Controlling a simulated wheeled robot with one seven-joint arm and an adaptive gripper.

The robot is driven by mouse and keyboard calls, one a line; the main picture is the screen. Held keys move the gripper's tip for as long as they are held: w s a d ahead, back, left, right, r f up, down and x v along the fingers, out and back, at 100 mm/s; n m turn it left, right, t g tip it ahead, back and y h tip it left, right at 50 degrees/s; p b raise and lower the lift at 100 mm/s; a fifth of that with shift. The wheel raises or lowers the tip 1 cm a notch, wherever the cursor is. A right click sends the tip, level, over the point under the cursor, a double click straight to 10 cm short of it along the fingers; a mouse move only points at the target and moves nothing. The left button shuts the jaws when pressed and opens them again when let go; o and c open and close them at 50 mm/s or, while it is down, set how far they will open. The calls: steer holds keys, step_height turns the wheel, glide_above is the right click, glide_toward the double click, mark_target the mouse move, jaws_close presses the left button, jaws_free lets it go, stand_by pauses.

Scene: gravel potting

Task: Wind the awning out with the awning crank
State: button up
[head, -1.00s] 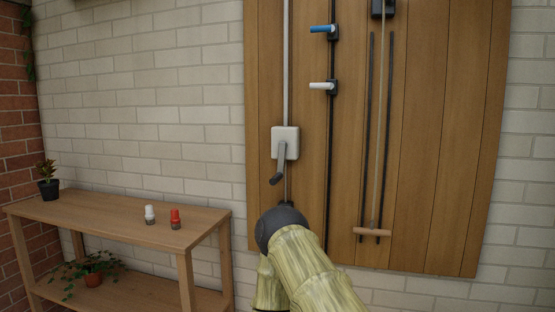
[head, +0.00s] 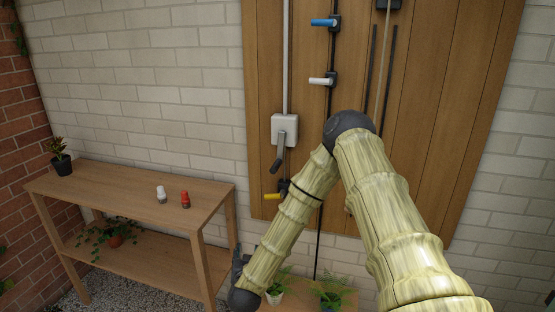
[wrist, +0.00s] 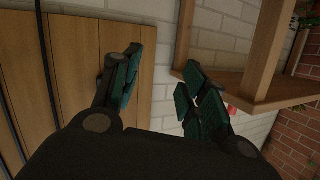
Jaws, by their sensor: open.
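The awning crank is a pale grey box (head: 284,124) on the wooden panel, in the head view, with a dark grey crank arm (head: 279,158) hanging down and slightly left from it. A pale rod runs up from the box. The awning itself is not in view. My gripper (wrist: 158,78) is open in the wrist view, its two dark green-padded fingers apart with nothing between them. In the head view my forearm slants down left, and the gripper end is low, below the crank and beside the bench's right leg, clear of the crank. The crank does not show in the wrist view.
Blue (head: 322,22), white (head: 320,81) and yellow (head: 271,196) levers sit near the crank. A wooden bench (head: 120,190) stands left, with a white-topped (head: 161,194) and a red-topped shaker (head: 185,199). Potted ferns (head: 328,292) are low beside my forearm.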

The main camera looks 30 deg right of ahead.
mark_target(277, 164)
steer(key=w+d+r+m+h+p, duration=0.1)
steer(key=d+r+h+p, duration=0.1)
steer(key=r, duration=0.6)
steer(key=w+d+r+m+g+h+p, duration=0.1)
steer(key=d+r+m+h+p, duration=0.1)
steer(key=d+r+p, duration=0.3)
steer(key=w+d+r+m+h+p, duration=0.1)
steer(key=d+r+m+h+p, duration=0.1)
steer(key=r, duration=0.9)
steer(key=shift+w+d+r+g+h+p, duration=0.1)
steer(key=shift+d+g+h+p, duration=0.2)
steer(key=shift+d+p, duration=0.65)
steer(key=p+x, duration=0.3)
steer(key=x, duration=0.7)
steer(key=shift+w+d+p, duration=0.25)
steer(key=shift+w+p, duration=0.05)
steer(key=shift+p, duration=0.1)
steer(key=shift+a, duration=0.1)
jaws_close()
